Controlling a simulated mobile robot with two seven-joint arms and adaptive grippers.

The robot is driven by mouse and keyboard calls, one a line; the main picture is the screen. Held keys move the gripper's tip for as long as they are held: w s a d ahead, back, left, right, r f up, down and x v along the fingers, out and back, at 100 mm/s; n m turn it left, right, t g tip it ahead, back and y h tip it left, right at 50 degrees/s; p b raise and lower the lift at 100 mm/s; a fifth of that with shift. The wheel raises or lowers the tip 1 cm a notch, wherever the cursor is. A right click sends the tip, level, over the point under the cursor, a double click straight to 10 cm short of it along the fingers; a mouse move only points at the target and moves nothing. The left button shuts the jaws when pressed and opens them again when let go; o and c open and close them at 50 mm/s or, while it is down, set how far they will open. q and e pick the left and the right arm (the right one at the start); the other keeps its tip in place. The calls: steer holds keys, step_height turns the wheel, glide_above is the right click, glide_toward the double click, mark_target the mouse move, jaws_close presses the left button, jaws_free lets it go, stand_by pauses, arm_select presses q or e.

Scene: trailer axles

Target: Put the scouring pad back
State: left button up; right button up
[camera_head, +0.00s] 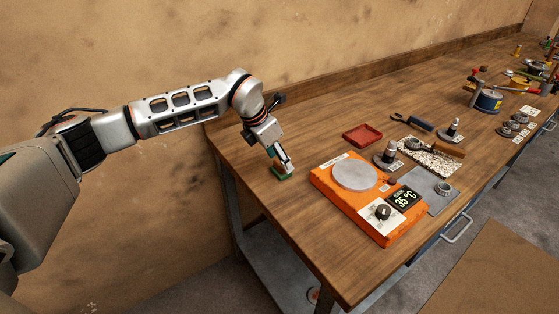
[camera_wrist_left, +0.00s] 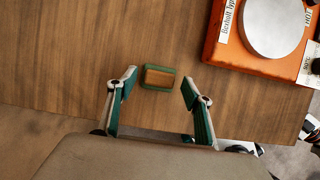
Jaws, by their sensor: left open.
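A small green-rimmed rectangle with a brown middle (camera_wrist_left: 158,77) lies flat on the table near its left end. It looks like the scouring pad in a shallow green holder, but I cannot tell pad from holder for sure. In the head view its green edge (camera_head: 283,174) shows just below my left gripper (camera_head: 282,160), which partly hides it. In the left wrist view my left gripper (camera_wrist_left: 159,84) is open, with one finger to each side of the rectangle and nothing held. I cannot tell whether the fingers touch it. My right gripper is not in view.
An orange hotplate (camera_head: 327,178) with a round grey plate and a display stands just right of the gripper. A red tray (camera_head: 363,134) lies behind it. A grey mat (camera_head: 428,186), small metal parts and tools lie farther right. Bare wood surrounds the green-rimmed rectangle.

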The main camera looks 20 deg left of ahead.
arm_select(q)
steer(key=v, duration=1.1)
steer(key=shift+b, duration=0.45)
